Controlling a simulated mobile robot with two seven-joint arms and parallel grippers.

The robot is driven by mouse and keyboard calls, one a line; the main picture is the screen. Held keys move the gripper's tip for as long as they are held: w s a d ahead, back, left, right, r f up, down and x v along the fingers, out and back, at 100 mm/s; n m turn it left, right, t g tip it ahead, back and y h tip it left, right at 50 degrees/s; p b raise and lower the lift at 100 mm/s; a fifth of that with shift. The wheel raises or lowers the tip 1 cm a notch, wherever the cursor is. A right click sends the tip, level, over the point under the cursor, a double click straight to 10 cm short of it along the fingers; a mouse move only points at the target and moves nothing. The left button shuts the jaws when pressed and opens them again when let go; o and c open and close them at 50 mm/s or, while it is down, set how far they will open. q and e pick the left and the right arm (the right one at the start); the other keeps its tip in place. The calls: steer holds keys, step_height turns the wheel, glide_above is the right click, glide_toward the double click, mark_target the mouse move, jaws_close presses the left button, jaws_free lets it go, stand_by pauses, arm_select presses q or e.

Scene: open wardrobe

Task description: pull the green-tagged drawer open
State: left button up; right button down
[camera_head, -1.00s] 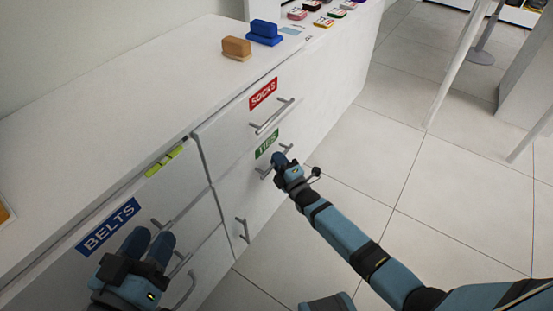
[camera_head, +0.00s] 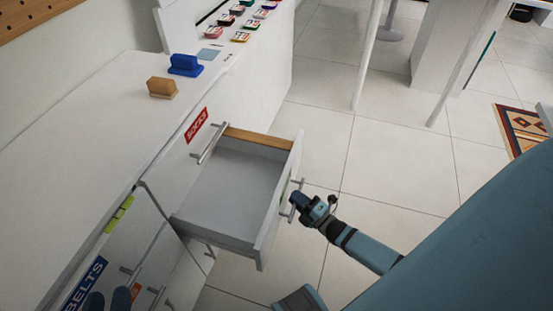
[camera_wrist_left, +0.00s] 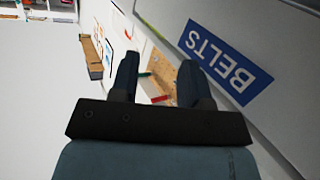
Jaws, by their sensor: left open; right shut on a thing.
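The green-tagged drawer (camera_head: 232,190) stands pulled well out of the white dresser, and its grey inside looks empty. Its front panel is seen nearly edge-on, with a sliver of the green tag (camera_head: 284,188) showing and its wording unreadable. My right gripper (camera_head: 297,202) is shut on the bar handle (camera_head: 292,206) of that drawer. My left gripper (camera_head: 108,300) is at the lower left edge of the head view, near the blue BELTS label (camera_head: 85,284). In the left wrist view its fingers (camera_wrist_left: 160,85) are apart with nothing between them.
The red SOCKS drawer (camera_head: 196,125) above is closed. Open tiled floor (camera_head: 375,165) lies right of the drawer; white posts stand farther back.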

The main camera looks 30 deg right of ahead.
arm_select(q)
steer(key=shift+s+a+f+g, duration=0.15)
steer(key=shift+a+f+g, duration=0.15)
steer(key=shift+f, duration=0.3)
arm_select(e)
steer(key=shift+s+d, duration=0.85)
steer(key=shift+s, duration=0.3)
steer(key=c, duration=1.2)
jaws_free()
arm_select(q)
steer(key=shift+s+a+f+g+y+p, duration=0.2)
steer(key=shift+f+g+y+p, duration=0.1)
steer(key=shift+f, duration=0.15)
steer(key=shift+s+a+f+g+y+p, duration=0.2)
steer(key=shift+a+f+g+p, duration=0.1)
steer(key=shift+f, duration=0.2)
steer(key=shift+s+a+f+g+y+p, duration=0.2)
steer(key=shift+f+p, duration=0.1)
steer(key=shift+f, duration=0.15)
arm_select(e)
steer(key=shift+v, duration=6.9)
